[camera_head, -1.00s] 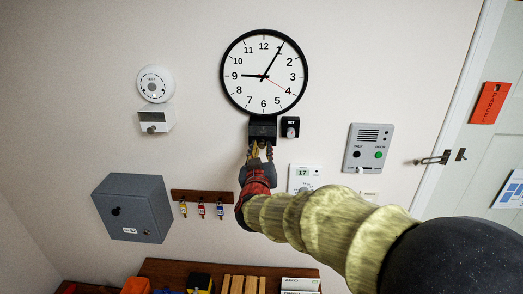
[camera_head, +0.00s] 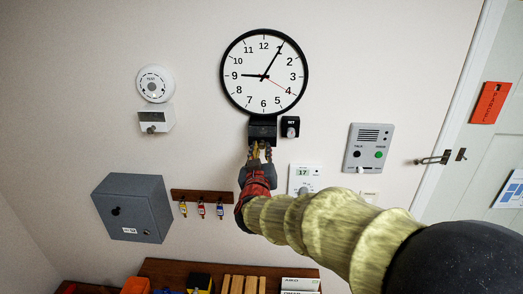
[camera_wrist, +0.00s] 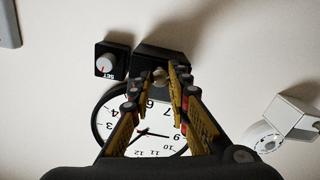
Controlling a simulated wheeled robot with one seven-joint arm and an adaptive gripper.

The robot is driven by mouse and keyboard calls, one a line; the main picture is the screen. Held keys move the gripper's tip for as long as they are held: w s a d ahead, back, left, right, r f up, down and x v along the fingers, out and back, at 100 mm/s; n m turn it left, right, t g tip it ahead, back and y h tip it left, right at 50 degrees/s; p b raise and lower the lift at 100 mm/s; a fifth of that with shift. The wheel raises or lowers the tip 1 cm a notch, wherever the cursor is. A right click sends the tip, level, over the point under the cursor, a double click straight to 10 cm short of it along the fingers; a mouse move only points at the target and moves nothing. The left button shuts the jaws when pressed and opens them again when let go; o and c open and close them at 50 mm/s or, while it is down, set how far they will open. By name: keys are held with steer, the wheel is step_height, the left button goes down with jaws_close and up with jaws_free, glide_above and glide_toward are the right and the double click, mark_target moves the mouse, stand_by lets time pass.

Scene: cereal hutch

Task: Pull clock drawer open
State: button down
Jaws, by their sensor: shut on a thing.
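The round wall clock (camera_head: 264,100) has a black rim and a white face. Its small black drawer (camera_head: 262,130) hangs below the rim and shows in the wrist view (camera_wrist: 152,55). A pale knob (camera_wrist: 159,73) is on the drawer's front. My gripper (camera_head: 260,152) reaches up to the drawer from below in the head view. In the wrist view my gripper's yellow-and-black fingers (camera_wrist: 161,77) are on either side of the knob, shut on it. The fingers partly hide the knob, and any gap at the drawer is too small to tell.
A black SET knob box (camera_head: 290,127) is just right of the drawer. A thermostat (camera_head: 304,178), an intercom (camera_head: 368,148), a grey box (camera_head: 133,208), a key rack (camera_head: 202,197) and a white alarm (camera_head: 154,84) are on the wall around. A shelf with items (camera_head: 160,268) is below.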

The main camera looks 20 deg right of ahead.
steer(key=v, duration=0.5)
steer(key=shift+s+a, duration=0.1)
steer(key=shift+s, duration=0.05)
steer(key=c, duration=1.8)
jaws_free()
steer(key=shift+o, duration=0.7)
steer(key=shift+s, duration=0.15)
steer(key=v, duration=1.1)
steer(key=shift+s, duration=0.4)
steer(key=shift+a, duration=0.1)
